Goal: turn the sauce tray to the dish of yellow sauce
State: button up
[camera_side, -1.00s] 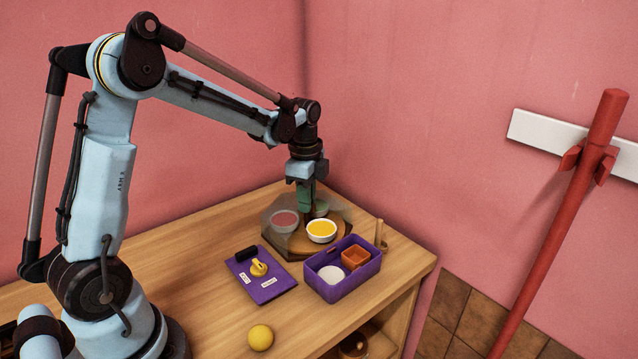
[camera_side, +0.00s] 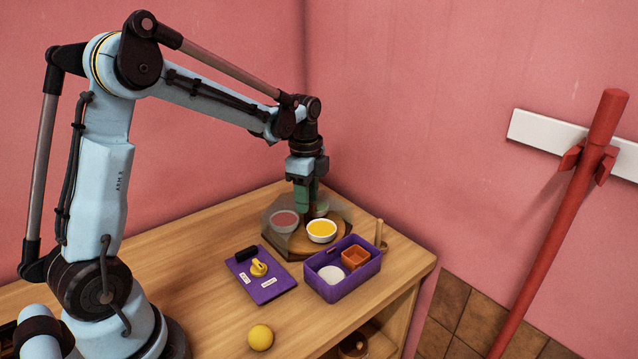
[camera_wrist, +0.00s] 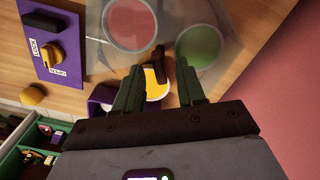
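The sauce tray (camera_side: 300,247) is a round wooden turntable with three dishes, partly under a see-through grey cover (camera_side: 271,217). The yellow sauce dish (camera_side: 321,231) is at its front right and looks clear of the cover. The red sauce dish (camera_side: 285,221) is at the left and the green one (camera_side: 319,208) at the back, both seen through the cover in the wrist view. My gripper (camera_side: 302,208) points down above the tray's middle. In the wrist view its fingers (camera_wrist: 158,85) are apart, with a dark brown handle (camera_wrist: 157,62) between or just beyond them; contact cannot be told.
A purple panel (camera_side: 275,291) with a yellow knob (camera_side: 259,267) and a black block lies left of the tray. A purple box (camera_side: 345,287) with a white round dish and an orange square dish stands in front. A yellow ball (camera_side: 260,337) is near the front edge.

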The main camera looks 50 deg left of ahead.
notch_tip(320, 180, up, 12)
jog(key=shift+f, duration=0.25)
dwell(0.4)
jog(key=s+d+f+n+t, duration=0.5)
jog(key=s+d+n+t, duration=0.2)
jog(key=s+d+n, duration=0.4)
jog(key=shift+s+d+n, duration=0.25)
jog(key=shift+s+n, duration=0.3)
jog(key=shift+n, duration=0.05)
